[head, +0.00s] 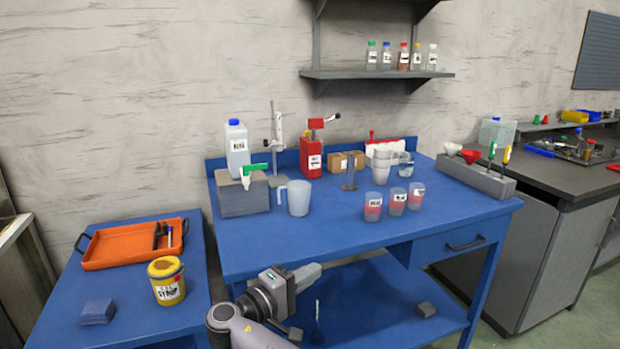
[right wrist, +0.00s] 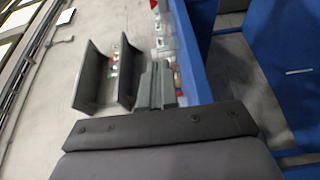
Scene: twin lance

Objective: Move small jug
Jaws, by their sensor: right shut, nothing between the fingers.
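A pale translucent jug (head: 298,198) with its handle to the left stands upright on the blue workbench (head: 330,229), right of a grey block. I take it to be the small jug. My right gripper (head: 312,273) is in front of the bench's near edge, below and apart from the jug. It is shut and empty. Its fingers also show in the right wrist view (right wrist: 158,84), where the jug cannot be made out. My left gripper is not in view.
Labelled cups (head: 397,201) and a clear stack of cups (head: 381,166) stand right of the jug. A lower blue table holds an orange tray (head: 135,245) and a yellow syrup tub (head: 167,281).

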